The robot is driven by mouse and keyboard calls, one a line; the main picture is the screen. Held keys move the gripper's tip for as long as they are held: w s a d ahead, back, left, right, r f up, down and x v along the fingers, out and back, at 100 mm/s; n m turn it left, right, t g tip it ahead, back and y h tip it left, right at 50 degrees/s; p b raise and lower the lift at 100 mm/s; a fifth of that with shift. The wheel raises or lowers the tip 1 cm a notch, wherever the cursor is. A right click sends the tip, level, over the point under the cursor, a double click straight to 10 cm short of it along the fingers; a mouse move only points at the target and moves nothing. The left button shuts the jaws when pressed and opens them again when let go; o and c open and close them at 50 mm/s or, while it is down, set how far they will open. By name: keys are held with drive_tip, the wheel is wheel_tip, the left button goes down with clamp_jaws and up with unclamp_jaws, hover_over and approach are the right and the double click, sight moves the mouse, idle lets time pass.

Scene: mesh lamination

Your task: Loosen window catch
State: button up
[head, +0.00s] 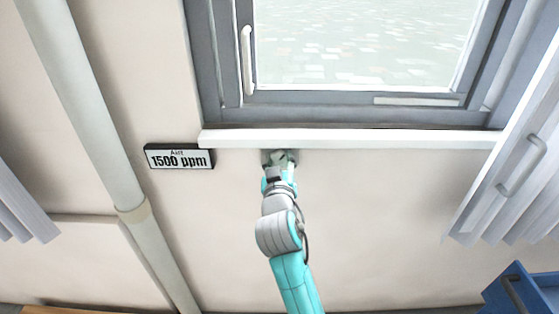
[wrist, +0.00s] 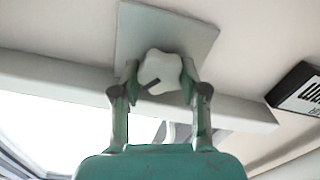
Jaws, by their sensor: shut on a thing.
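A pale, lobed knob (wrist: 160,68), which looks like the window catch, sits on a square grey plate (wrist: 185,28) on the wall. In the wrist view, a dark bar on the knob slants toward the lower left. My gripper (wrist: 160,78) is shut on the knob, one finger on each side. In the head view, my gripper (head: 278,162) is just under the white window sill (head: 350,139), and it hides most of the knob and plate. The grey-framed window (head: 360,45) above the sill has an upright pale handle (head: 246,60) at its left.
A sign reading "1500 ppm" (head: 180,157) hangs left of my gripper; it also shows in the wrist view (wrist: 305,92). A thick pipe (head: 85,110) runs down the left wall. Blinds with a handle (head: 521,165) and a blue box (head: 520,292) are at right.

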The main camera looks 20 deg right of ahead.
drive_tip(key=shift+n, duration=1.2)
drive_tip(key=o, duration=1.1)
drive_tip(key=shift+o, duration=0.2)
